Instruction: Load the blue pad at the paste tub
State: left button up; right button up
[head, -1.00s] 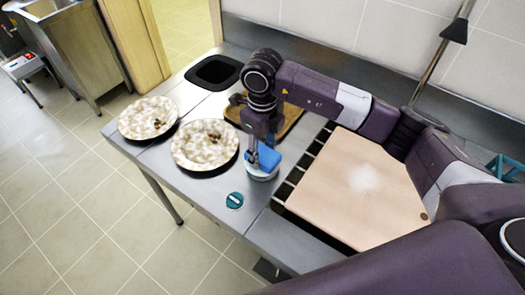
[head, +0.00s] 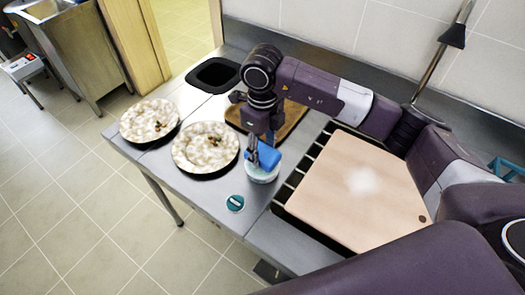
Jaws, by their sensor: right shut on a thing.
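A blue pad (head: 268,157) is in my right gripper (head: 257,152), which is shut on it and points down. The pad is at the top of the paste tub (head: 262,175), a small round pale tub on the steel counter. The pad and gripper cover much of the tub's opening, so I cannot tell whether the pad touches the paste. My left gripper is not in view.
Two speckled plates (head: 205,148) (head: 149,120) with brown bits stand to the left. A teal round item (head: 235,202) lies near the counter's front edge. A wooden tray (head: 290,122) is behind my gripper. A pale board (head: 360,190) with a white patch lies over a rack at right.

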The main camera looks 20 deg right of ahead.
aim_at(263, 152)
jog(key=shift+r+p, duration=0.95)
jog(key=shift+r, duration=1.5)
